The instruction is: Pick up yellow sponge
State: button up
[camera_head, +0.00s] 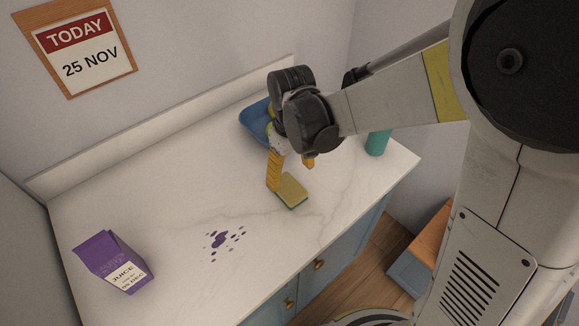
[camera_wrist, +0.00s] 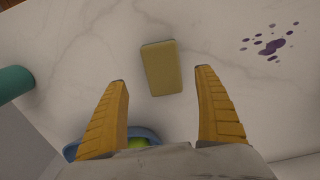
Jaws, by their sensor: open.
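The yellow sponge (camera_head: 291,189) lies flat on the white marble counter, with a green underside showing at its edge in the head view. In the wrist view the sponge (camera_wrist: 161,68) is upper centre, lying beyond the fingertips and between their lines. My gripper (camera_head: 290,175) has yellow ridged fingers and hangs over the counter just behind the sponge. In the wrist view my gripper (camera_wrist: 161,75) is open, its fingers wide apart with nothing between them. I cannot tell the exact height of the fingertips above the counter.
A blue bowl (camera_head: 254,123) stands behind my gripper; green contents show in the wrist view. A teal cylinder (camera_head: 377,143) stands at the right. A purple juice carton (camera_head: 112,261) is at the front left, near a purple spill (camera_head: 220,240). The counter's middle is otherwise clear.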

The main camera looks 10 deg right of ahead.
aim_at(288, 186)
jog(key=f+b, duration=0.1)
jog(key=f, duration=0.1)
jog(key=f+b, duration=0.1)
jog(key=f, duration=0.1)
jog(key=f+b, duration=0.1)
jog(key=f, duration=0.2)
jog(key=shift+a, duration=0.3)
jog(key=c, duration=1.1)
